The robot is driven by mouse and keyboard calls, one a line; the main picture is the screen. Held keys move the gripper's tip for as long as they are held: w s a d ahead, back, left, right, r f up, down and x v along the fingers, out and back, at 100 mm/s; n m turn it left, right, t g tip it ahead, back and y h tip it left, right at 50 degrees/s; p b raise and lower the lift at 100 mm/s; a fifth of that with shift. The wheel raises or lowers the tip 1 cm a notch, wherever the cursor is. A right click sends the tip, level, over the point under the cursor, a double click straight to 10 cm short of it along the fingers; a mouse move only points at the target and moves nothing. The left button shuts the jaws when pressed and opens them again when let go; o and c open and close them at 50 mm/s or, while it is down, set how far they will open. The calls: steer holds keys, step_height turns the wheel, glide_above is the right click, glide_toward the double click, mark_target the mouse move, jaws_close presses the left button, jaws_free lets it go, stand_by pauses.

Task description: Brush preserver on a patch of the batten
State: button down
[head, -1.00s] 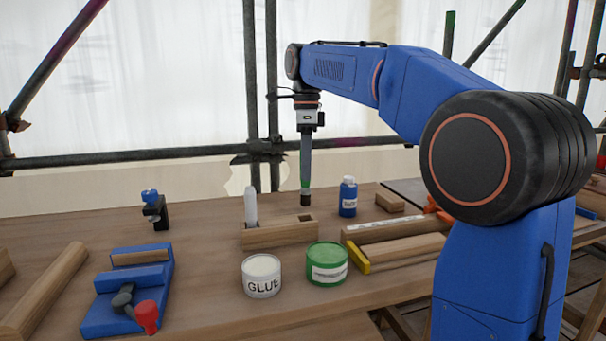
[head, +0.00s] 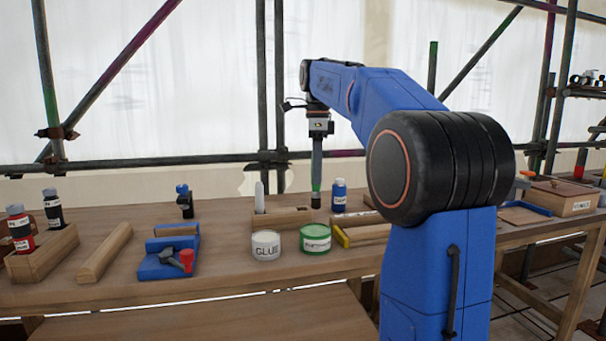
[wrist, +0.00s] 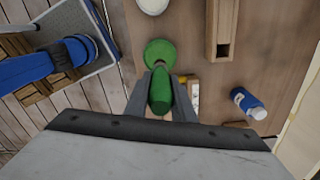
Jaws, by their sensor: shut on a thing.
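My gripper (head: 318,130) is shut on a brush (head: 316,165), which hangs upright, bristles down, above the bench near the slotted wooden holder. Its green handle (wrist: 160,92) shows between the fingers in the wrist view. A green tin (head: 315,239) with an unreadable label stands in front of the holder, apart from the brush; it shows in the wrist view too (wrist: 160,51). A wooden strip (head: 368,232) with a yellow end piece lies to the right, partly hidden by my arm. Another wooden strip (head: 105,250) lies at left. Which strip is the batten I cannot tell.
A white glue tin (head: 266,245) stands left of the green tin. The slotted holder (head: 282,218) holds a white upright thing. A blue bottle (head: 339,195) stands right of it. A blue clamp fixture (head: 168,256) and a wooden box of bottles (head: 45,252) are at left.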

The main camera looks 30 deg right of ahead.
mark_target(316, 191)
steer(key=shift+f, duration=3)
steer(key=shift+f, duration=0.55)
steer(key=shift+r, duration=3.5)
